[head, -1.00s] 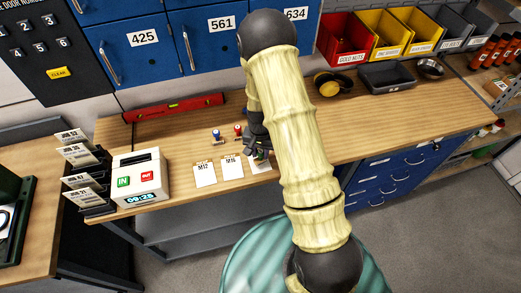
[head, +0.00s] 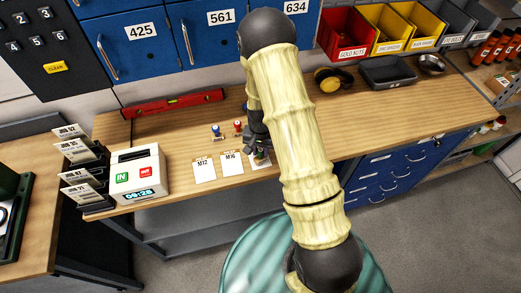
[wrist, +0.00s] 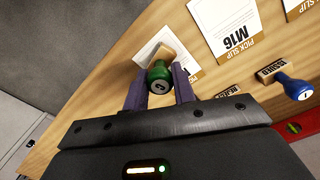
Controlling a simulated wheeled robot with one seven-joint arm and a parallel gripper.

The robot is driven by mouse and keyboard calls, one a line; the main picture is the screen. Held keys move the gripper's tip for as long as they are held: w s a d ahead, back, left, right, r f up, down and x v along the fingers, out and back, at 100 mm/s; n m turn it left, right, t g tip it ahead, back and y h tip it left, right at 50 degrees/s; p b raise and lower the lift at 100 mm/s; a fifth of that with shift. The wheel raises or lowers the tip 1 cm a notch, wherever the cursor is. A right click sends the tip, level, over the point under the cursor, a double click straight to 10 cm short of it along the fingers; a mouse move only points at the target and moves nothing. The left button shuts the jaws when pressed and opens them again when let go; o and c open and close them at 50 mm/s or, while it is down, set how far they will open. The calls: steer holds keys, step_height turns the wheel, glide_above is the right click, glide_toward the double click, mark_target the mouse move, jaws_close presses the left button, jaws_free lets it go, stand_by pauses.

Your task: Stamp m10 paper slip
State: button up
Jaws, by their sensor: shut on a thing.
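My gripper (wrist: 160,88) is shut on the green-topped stamp (wrist: 159,76), with one dark finger on each side of its knob. The stamp's wooden base is over a white paper slip (wrist: 150,43) on the bench. I cannot tell whether base and paper touch. This slip's label is hidden; in the head view the slip (head: 261,163) is the rightmost of three. The M16 slip (wrist: 228,30) lies beside it, and the M12 slip (head: 204,169) is further left in the head view. In the head view my gripper (head: 260,150) hides most of the stamp.
A blue stamp (head: 216,131) and a red stamp (head: 238,127) stand behind the slips. A time clock (head: 138,174) and card rack (head: 84,170) are at left. A red level (head: 172,103) lies at the back. Ear defenders (head: 332,80) and bins are to the right.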

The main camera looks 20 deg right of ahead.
steer(key=shift+f+b, duration=0.45)
steer(key=shift+f, duration=0.1)
stand_by(1.7)
steer(key=shift+r, duration=0.1)
steer(key=shift+r+p, duration=2.5)
steer(key=shift+r, duration=1)
steer(key=shift+f, duration=0.1)
